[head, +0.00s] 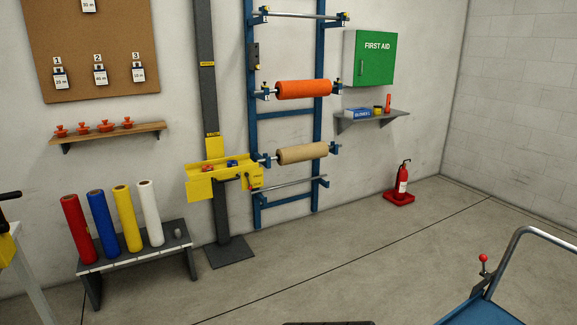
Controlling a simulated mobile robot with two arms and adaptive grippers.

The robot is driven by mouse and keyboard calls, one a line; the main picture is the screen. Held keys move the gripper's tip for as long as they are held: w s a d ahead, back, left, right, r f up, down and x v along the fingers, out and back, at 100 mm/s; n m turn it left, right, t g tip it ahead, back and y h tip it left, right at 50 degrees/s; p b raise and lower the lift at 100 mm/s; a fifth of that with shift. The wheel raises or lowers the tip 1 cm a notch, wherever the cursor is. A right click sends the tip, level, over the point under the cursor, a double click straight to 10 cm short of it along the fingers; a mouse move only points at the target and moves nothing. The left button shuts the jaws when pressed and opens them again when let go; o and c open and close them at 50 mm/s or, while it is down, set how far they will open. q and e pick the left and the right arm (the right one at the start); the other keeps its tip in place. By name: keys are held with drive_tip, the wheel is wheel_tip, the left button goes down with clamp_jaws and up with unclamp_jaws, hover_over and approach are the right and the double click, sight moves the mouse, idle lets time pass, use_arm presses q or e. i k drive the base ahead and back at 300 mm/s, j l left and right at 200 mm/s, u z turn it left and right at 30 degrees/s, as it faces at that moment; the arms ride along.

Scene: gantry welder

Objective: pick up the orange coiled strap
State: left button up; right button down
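Several small orange items (106,127) sit in a row on a wooden wall shelf (110,137) below the cork board. They look like coils with a small piece on top, but they are too small to tell for sure that they are straps. The third from the left looks the widest. Neither of my grippers is in view, and nothing is seen touching these items.
A low grey bench (136,257) with coloured rolls stands below the shelf. A yellow tray (222,182) on a dark post and a blue rack (252,130) with an orange roll (303,89) are to the right. A blue cart (484,309) is at lower right.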

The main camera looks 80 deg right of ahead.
sight(206, 168)
drive_tip(key=z, duration=1.9)
drive_tip(key=i+j, duration=0.15)
drive_tip(key=i, duration=0.3)
drive_tip(key=i+j+z, duration=0.15)
drive_tip(key=i, duration=0.25)
drive_tip(key=i+j, duration=0.15)
drive_tip(key=i, duration=0.25)
drive_tip(key=i+j+z, duration=0.15)
drive_tip(key=i, duration=0.3)
drive_tip(key=i+z, duration=0.45)
drive_tip(key=i, duration=0.85)
